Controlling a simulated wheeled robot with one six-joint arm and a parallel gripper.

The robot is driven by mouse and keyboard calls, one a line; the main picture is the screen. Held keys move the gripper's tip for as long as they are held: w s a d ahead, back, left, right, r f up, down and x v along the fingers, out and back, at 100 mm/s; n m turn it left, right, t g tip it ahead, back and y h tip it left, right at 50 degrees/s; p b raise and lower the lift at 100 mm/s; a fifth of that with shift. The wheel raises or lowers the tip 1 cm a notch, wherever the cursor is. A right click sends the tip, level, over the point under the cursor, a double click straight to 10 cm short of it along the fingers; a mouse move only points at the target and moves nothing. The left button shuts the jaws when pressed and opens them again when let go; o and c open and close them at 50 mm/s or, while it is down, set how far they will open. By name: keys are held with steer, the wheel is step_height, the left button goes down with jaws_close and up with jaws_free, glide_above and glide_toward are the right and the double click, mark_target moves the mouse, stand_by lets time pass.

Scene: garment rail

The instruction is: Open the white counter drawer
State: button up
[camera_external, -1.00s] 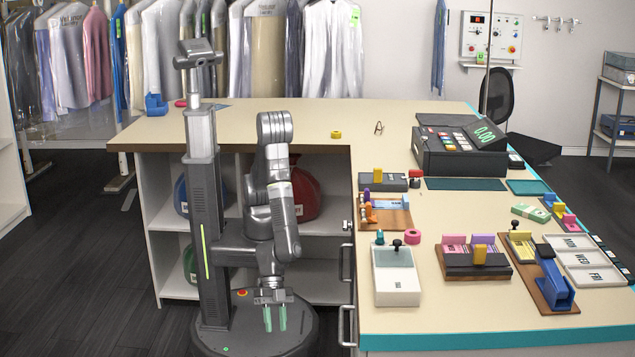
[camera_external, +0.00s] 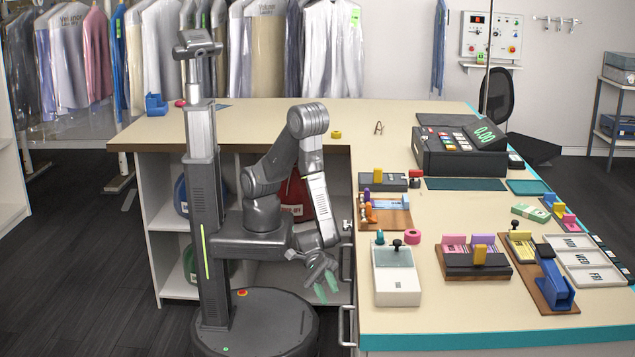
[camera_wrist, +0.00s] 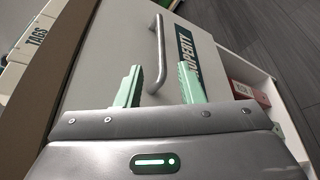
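In the wrist view a pale drawer front (camera_wrist: 100,75) fills the middle, with a grey bar handle (camera_wrist: 158,50) and a dark green label ending in "OPERTY" (camera_wrist: 196,50). My gripper (camera_wrist: 160,68) is open, with one green finger on each side of the handle's line. I cannot tell how deep the handle sits between them; no grip shows. In the external view my gripper (camera_external: 327,287) is low beside the counter's left face, close to a bar handle (camera_external: 346,262). The drawer fronts are seen nearly edge-on there.
A "TAGS" label (camera_wrist: 38,30) is on the neighbouring front. A white open compartment (camera_wrist: 268,80) with a red item (camera_wrist: 250,93) lies at right in the wrist view. Another handle (camera_external: 346,326) is nearer the camera. The countertop (camera_external: 400,325) overhangs; dark floor (camera_external: 80,270) is clear at left.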

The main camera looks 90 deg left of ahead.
steer(key=x, duration=1)
steer(key=shift+d+p, duration=0.15)
steer(key=shift+p, duration=0.15)
steer(key=shift+f, duration=0.1)
jaws_close()
